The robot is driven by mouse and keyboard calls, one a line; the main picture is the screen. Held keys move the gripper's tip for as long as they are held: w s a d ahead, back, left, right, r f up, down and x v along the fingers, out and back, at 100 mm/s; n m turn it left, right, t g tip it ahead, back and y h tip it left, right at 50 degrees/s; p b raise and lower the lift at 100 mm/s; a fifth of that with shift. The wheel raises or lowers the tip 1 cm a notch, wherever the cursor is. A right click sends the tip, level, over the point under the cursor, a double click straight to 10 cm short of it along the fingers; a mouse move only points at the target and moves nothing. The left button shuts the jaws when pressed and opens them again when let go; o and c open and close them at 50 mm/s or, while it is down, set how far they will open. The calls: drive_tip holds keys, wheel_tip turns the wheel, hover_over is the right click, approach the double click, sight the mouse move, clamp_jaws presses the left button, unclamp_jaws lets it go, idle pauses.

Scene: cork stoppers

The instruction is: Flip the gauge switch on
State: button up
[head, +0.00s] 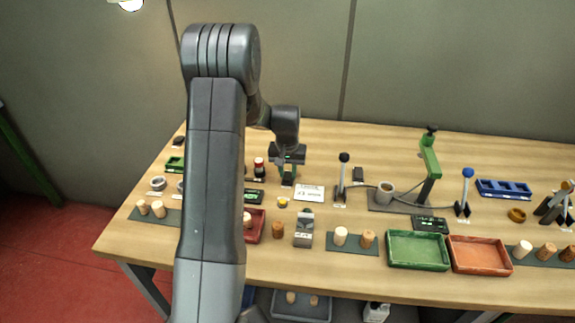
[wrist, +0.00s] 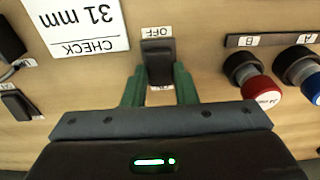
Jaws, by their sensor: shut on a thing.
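The gauge switch is a black rocker (wrist: 158,62) in the wrist view, with a white label reading OFF (wrist: 157,32) at its far end. A second small label at its near end is mostly covered, and I cannot read it. My gripper (wrist: 160,80) has its green fingers on both sides of the rocker, shut on it. In the head view my gripper (head: 288,178) reaches down to the table behind the white card, and the switch cannot be made out there. I cannot tell which way the rocker is tipped.
A white card reading CHECK 31 mm (wrist: 78,25) lies beside the switch. A red-capped part (wrist: 260,90) and a blue-capped part stand in black rings by an A/B label. In the head view a black-knobbed lever (head: 342,178) and a green-armed stand (head: 430,160) rise to the right.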

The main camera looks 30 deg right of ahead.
sight(288, 175)
drive_tip(key=shift+w+d+g+y+p, duration=0.15)
drive_tip(key=shift+g+y+p, duration=0.25)
drive_tip(key=shift+g, duration=0.1)
drive_tip(key=o, duration=1)
drive_tip(key=shift+r, duration=0.1)
wheel_tip(288, 175, up, 14)
drive_tip(key=shift+f+b, duration=0.15)
drive_tip(key=shift+b, duration=0.85)
